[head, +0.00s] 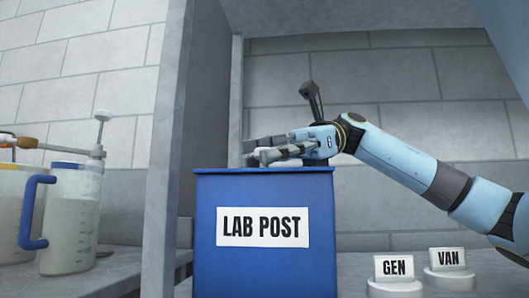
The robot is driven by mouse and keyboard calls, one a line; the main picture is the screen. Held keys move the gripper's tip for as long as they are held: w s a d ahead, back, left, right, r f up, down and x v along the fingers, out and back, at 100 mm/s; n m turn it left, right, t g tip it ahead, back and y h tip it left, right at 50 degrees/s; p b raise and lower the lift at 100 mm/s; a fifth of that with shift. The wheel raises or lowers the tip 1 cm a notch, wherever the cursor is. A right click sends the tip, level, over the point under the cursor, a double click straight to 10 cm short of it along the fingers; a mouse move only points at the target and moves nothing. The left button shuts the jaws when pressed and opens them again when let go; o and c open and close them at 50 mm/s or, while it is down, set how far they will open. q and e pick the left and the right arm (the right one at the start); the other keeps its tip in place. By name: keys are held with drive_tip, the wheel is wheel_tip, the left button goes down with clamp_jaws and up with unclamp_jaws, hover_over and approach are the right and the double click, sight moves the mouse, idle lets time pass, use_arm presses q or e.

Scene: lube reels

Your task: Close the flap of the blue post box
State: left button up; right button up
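The blue post box (265,270) stands upright in the middle of the head view, with a white "LAB POST" label (262,227) on its front. Its top edge (262,171) looks nearly level, seen almost edge-on. I cannot make out the flap as a separate part or tell how far it is open. My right gripper (258,152) reaches in from the right and lies just above the box top, its fingers pointing left. Whether the fingers touch the top is unclear, and so is the gap between them. My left gripper is not in view.
A grey upright panel (170,150) stands left of the box. Beyond it are clear jugs, one with a blue handle (35,212). White "GEN" (394,268) and "VAN" (447,259) signs stand on the grey surface at right. A brick wall closes the back.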

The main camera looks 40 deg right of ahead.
drive_tip(key=shift+o, duration=0.8)
drive_tip(key=shift+a, duration=0.1)
drive_tip(key=v, duration=1.2)
